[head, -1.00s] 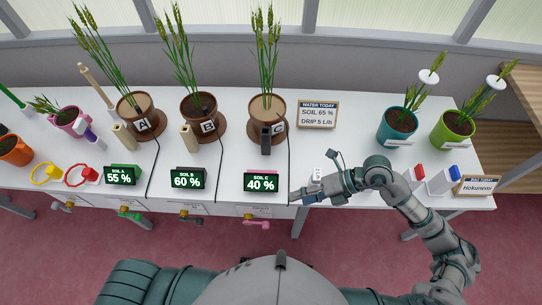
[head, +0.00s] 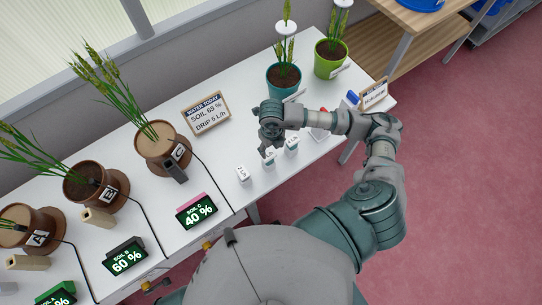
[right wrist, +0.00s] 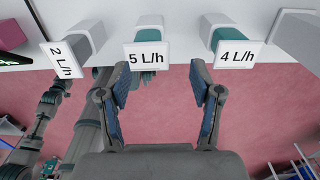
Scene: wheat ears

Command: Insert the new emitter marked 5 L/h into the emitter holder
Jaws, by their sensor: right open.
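The emitter marked 5 L/h (right wrist: 147,57) is in the middle of the right wrist view, a white label plate with a teal body behind it. In the head view it is the middle one of three (head: 268,158) at the table's front edge. The 2 L/h emitter (right wrist: 62,60) is to its left, the 4 L/h emitter (right wrist: 236,53) to its right. My right gripper (right wrist: 158,85) is open and empty, its fingers spread below the 5 L/h label; the gripper (head: 267,143) is also in the head view. A dark grey block (head: 175,172) stands before pot C; I cannot tell whether it is the emitter holder.
Pot C (head: 158,140) holds wheat, with a black tube running to the table edge. A sign (head: 206,113) reads soil 65 %, drip 5 L/h. A display (head: 197,211) reads 40 %. Teal (head: 284,80) and green (head: 330,58) pots stand behind the arm.

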